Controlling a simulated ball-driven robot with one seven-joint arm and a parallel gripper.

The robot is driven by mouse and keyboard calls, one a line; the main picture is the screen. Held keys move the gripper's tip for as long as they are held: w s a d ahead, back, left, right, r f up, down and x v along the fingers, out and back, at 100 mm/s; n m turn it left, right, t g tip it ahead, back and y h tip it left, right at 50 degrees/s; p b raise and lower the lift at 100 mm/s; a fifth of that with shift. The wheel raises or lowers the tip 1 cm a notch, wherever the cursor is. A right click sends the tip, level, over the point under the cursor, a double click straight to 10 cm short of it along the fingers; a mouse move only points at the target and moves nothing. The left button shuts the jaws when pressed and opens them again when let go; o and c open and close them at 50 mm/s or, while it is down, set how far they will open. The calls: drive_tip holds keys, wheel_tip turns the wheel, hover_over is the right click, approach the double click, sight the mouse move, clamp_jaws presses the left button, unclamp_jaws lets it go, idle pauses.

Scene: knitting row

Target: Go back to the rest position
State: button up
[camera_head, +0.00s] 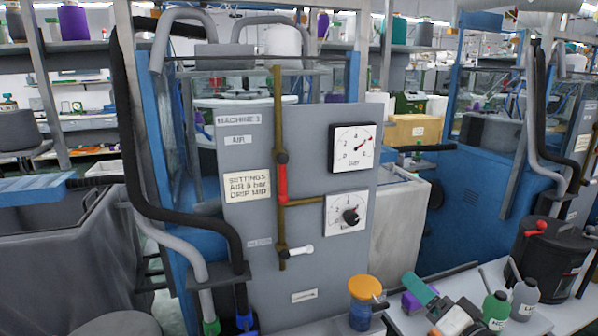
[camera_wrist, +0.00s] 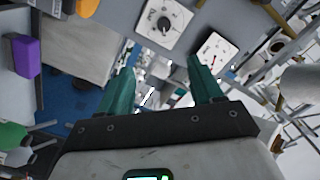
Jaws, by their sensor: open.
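My gripper (camera_head: 408,281) is low at the right of the grey machine panel (camera_head: 290,225) in the head view, its teal fingers pointing up and left. In the wrist view my gripper (camera_wrist: 160,82) has its two teal fingers apart, with nothing between them. On the panel, a bar gauge (camera_head: 352,148) has its needle pointing up and right. Below it is a white dial (camera_head: 345,216) with a black knob. A red lever (camera_head: 282,184) lies along the upright brass pipe, and a white lever (camera_head: 300,250) sticks out sideways lower down.
A purple box (camera_head: 412,301) is right by my gripper. Hoses (camera_head: 130,150) run along the machine's left.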

drive_tip(key=s+d+f+n+g+h, duration=0.1)
drive_tip(key=s+f+n+g+h, duration=0.25)
drive_tip(key=s+f+g, duration=0.95)
drive_tip(key=s+d+f+n+g+h, duration=0.1)
drive_tip(key=s+f, duration=0.5)
drive_tip(key=s, duration=0.6)
drive_tip(key=s+d+f+n+g+h, duration=0.1)
drive_tip(key=s+d+f, duration=0.1)
drive_tip(key=s+f, duration=0.5)
drive_tip(key=s, duration=0.6)
drive_tip(key=shift+s+f+g, duration=0.2)
drive_tip(key=shift+g, duration=0.2)
